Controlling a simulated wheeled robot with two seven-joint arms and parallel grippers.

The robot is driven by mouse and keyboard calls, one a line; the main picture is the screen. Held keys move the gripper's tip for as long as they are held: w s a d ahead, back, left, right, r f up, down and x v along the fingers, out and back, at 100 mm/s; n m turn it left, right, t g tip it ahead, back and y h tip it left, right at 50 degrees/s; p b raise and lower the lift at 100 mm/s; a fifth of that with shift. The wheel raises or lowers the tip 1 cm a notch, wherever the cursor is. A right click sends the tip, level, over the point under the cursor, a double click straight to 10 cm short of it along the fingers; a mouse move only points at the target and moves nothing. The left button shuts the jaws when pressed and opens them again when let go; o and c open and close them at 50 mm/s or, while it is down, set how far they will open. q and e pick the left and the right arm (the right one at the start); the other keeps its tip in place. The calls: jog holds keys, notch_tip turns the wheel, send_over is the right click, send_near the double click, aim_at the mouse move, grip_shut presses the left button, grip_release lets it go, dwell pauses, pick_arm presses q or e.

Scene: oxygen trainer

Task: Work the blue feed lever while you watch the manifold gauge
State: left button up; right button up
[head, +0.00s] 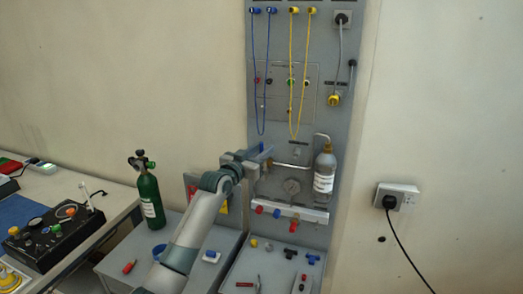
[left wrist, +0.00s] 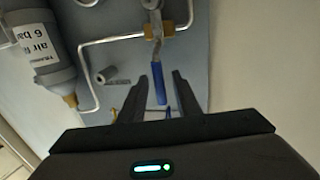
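The blue feed lever (left wrist: 160,84) hangs from a brass valve on a silver pipe in the left wrist view. My left gripper (left wrist: 161,92) is open, with one dark finger on each side of the blue handle and visible gaps between. In the head view my left gripper (head: 258,161) is up at the grey panel, left of the bottle, with blue showing beside its fingers. My right gripper is not in view.
Blue and yellow cords hang above. A rail (head: 290,211) with coloured fittings sits below. A green cylinder (head: 150,195) stands left of my arm.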

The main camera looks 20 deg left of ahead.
pick_arm(q)
grip_shut()
jog(key=a+n+b, duration=0.1)
jog(key=n, duration=0.1)
jog(key=a+n+b, duration=0.1)
jog(key=a+n+t, duration=0.1)
jog(key=n, duration=0.1)
jog(key=shift+a+f+n+b, duration=0.15)
jog(key=shift+f+n+b, duration=0.15)
jog(key=shift+f+b, duration=0.1)
grip_release()
